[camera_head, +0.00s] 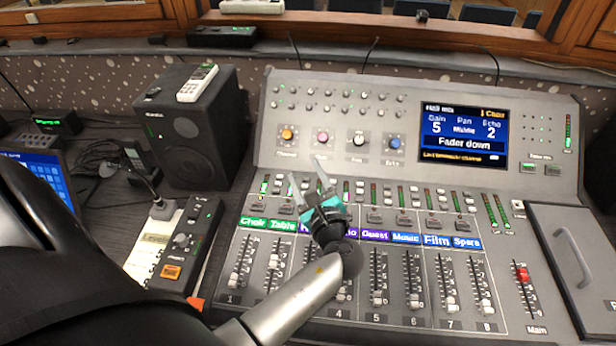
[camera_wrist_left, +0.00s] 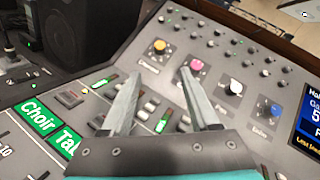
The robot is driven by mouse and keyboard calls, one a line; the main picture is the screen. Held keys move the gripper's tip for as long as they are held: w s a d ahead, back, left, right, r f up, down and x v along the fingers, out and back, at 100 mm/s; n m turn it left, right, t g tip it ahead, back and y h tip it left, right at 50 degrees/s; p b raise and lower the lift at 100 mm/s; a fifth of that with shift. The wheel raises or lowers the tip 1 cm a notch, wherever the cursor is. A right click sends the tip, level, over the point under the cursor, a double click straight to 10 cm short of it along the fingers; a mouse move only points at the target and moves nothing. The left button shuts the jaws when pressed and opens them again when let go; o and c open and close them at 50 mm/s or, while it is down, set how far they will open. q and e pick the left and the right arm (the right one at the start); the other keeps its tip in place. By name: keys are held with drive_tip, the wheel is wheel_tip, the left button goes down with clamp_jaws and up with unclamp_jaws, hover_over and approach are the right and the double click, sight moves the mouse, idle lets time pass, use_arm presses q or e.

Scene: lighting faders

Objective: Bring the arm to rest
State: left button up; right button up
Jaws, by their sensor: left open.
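My left gripper (camera_head: 308,180) is over the middle of the grey mixing console (camera_head: 550,100), with its arm coming in from the lower left. Its two fingers are apart and nothing is between them. In the left wrist view the open fingers (camera_wrist_left: 160,88) point toward the orange knob (camera_wrist_left: 158,47) and the pink knob (camera_wrist_left: 197,66). I cannot tell whether the fingertips touch the panel. The arm and gripper hide part of the middle channels. The red main fader (camera_head: 522,275) is at the right. My right gripper is not in view.
A black speaker (camera_head: 185,130) with a white handset (camera_head: 197,83) on top stands left of the console. A gooseneck microphone (camera_head: 163,208) and a small black control box (camera_head: 188,245) sit in front of it. A grey lid with a handle (camera_head: 575,255) is at the right.

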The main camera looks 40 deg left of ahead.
use_arm(q)
drive_tip(key=shift+s+d, duration=0.4)
drive_tip(key=shift+d, duration=0.15)
drive_tip(key=shift+r, duration=0.15)
